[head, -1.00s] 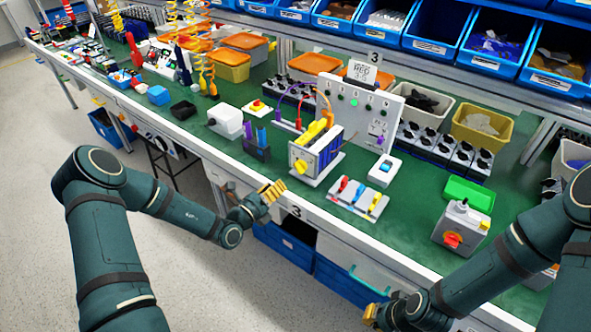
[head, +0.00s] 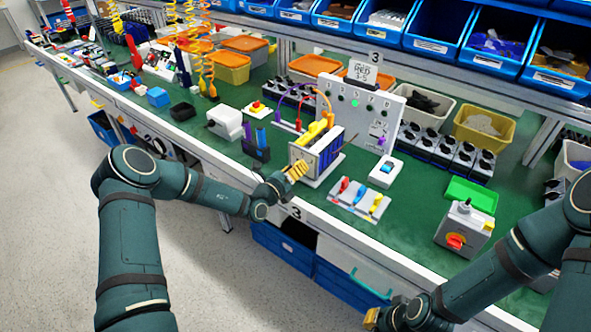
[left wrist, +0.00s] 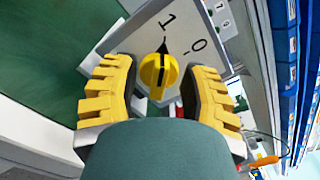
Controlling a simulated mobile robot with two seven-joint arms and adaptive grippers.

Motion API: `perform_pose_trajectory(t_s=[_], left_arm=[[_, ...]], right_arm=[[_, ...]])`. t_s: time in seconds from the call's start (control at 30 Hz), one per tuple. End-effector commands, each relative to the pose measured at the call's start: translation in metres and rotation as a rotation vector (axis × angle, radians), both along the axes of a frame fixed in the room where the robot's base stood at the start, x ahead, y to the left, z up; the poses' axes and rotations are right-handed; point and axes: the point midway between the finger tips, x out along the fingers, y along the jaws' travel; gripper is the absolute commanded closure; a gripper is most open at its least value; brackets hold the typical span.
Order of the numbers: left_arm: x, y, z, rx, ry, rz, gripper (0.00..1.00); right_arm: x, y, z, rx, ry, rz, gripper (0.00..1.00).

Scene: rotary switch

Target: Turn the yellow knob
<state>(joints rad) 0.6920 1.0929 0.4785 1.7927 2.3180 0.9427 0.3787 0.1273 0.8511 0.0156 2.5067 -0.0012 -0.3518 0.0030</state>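The yellow knob (left wrist: 158,70) sits on the pale front plate (left wrist: 200,35) of a switch unit, with the marks 1 and 0 beside it. Its black pointer is toward the 1. In the head view the switch unit (head: 328,150) stands near the table's front edge, and my left gripper (head: 296,171) covers the knob. In the left wrist view my left gripper (left wrist: 162,90) is open, with one yellow finger on each side of the knob and gaps showing between. My right gripper (head: 372,318) is low at the front edge, partly seen; its opening is unclear.
A board with red, blue and yellow levers (head: 358,197) lies right of the unit. A grey box with a red knob (head: 455,241) is further right. A purple-topped block (head: 256,146) stands left. A panel with cables (head: 360,110) is behind.

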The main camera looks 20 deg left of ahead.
Motion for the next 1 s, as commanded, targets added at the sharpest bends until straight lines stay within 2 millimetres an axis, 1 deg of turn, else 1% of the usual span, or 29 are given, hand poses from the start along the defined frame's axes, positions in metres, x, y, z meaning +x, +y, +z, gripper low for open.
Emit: perform_pose_trajectory(t_s=[0.03,0.07,0.1,0.13,0.47,0.63,0.87,1.0], left_arm=[[0.0,0.0,0.0,0.0,0.0,0.0,0.68],[0.0,0.0,0.0,0.0,0.0,0.0,0.78],[0.0,0.0,0.0,0.0,0.0,0.0,0.92],[0.0,0.0,0.0,0.0,0.0,0.0,1.0],[0.0,0.0,0.0,0.003,-0.003,0.0,1.0],[0.0,-0.001,0.002,0.032,-0.014,-0.001,1.0],[0.0,-0.001,0.004,0.152,-0.056,-0.001,1.0],[0.0,-0.002,0.005,0.264,-0.097,-0.002,1.0]], right_arm=[[0.0,0.0,0.0,0.0,0.0,0.0,1.0],[0.0,0.0,0.0,0.0,0.0,0.0,1.0],[0.0,0.0,0.0,0.0,0.0,0.0,1.0],[0.0,0.0,0.0,0.0,0.0,0.0,1.0],[0.0,0.0,0.001,0.0,0.0,0.0,1.0],[-0.001,0.0,0.005,0.0,0.002,0.001,1.0],[-0.003,0.0,0.02,0.001,0.008,0.002,1.0],[-0.004,0.0,0.031,0.001,0.009,0.0,1.0]])
